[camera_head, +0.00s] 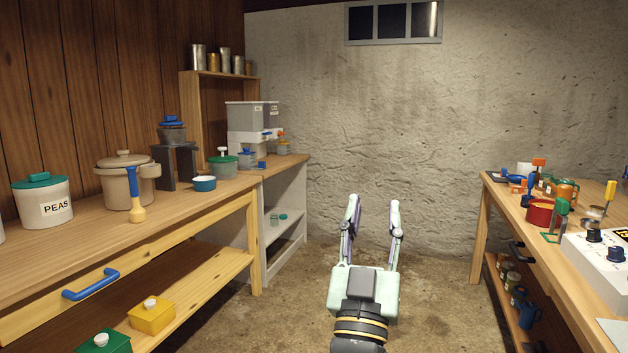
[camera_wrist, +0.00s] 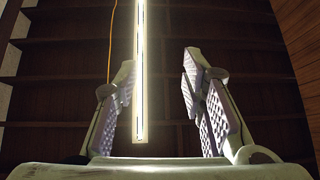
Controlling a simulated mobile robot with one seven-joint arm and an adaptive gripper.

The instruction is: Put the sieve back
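My gripper (camera_head: 373,203) is raised over the floor between the two tables, its fingers apart with nothing between them. The wrist view also shows my gripper (camera_wrist: 159,62) open and empty, facing the ceiling. No sieve can be picked out with certainty. A small round pan-like item (camera_head: 596,212) with a yellow upright handle lies on the right table, and may be the sieve. It is too small to tell. My gripper is well apart from it, to its left.
The right table (camera_head: 487,185) holds a red pot (camera_head: 540,213), mugs and a white control box (camera_head: 592,252). The left bench (camera_head: 170,213) holds a PEAS crock (camera_head: 45,205), a beige pot (camera_head: 122,184) and a blue bowl (camera_head: 204,184). The floor between is clear.

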